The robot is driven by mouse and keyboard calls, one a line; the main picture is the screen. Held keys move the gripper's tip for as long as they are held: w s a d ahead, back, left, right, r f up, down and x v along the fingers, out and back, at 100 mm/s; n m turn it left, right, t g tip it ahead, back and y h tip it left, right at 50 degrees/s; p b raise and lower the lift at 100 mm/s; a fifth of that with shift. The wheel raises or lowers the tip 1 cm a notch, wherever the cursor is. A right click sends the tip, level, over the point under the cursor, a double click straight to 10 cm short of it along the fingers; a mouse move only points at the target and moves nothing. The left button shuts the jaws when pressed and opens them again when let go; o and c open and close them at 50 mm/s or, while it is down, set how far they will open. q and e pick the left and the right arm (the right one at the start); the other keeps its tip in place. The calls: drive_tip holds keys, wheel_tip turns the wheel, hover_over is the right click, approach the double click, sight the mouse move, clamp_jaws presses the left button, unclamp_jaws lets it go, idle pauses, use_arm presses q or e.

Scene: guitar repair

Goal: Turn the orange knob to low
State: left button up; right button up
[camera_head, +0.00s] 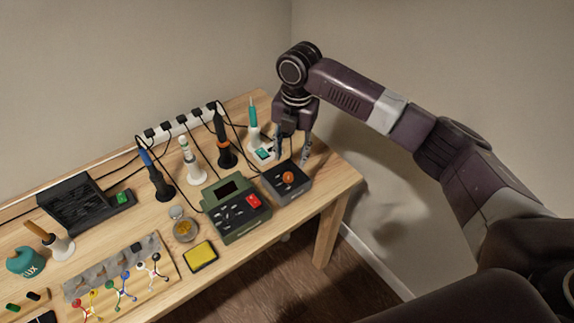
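The orange knob (288,177) sits on top of a small dark grey box (272,193) near the right end of the workbench. Its pointer and any markings are too small to read. My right gripper (292,158) comes down from above, just behind the knob in the picture. Its two fingers are spread apart with nothing between them. The fingertips are close to the back of the box; I cannot tell whether they touch it. My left gripper is not in view.
A green station with a red switch (253,201) stands left of the box. Several soldering irons in stands, including a teal one (253,113), stand behind, with black cables to a power strip (180,124). A yellow sponge (201,256) lies in front. The bench's right corner (335,178) is clear.

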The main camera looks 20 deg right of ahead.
sight(289, 175)
drive_tip(key=f, duration=0.6)
drive_tip(key=shift+s+a+p, duration=0.15)
drive_tip(key=shift+a+p, duration=0.05)
drive_tip(key=shift+p, duration=0.2)
drive_tip(key=shift+f, duration=0.4)
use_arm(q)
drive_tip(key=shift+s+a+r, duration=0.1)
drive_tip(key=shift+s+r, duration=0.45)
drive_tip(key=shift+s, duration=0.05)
use_arm(e)
clamp_jaws()
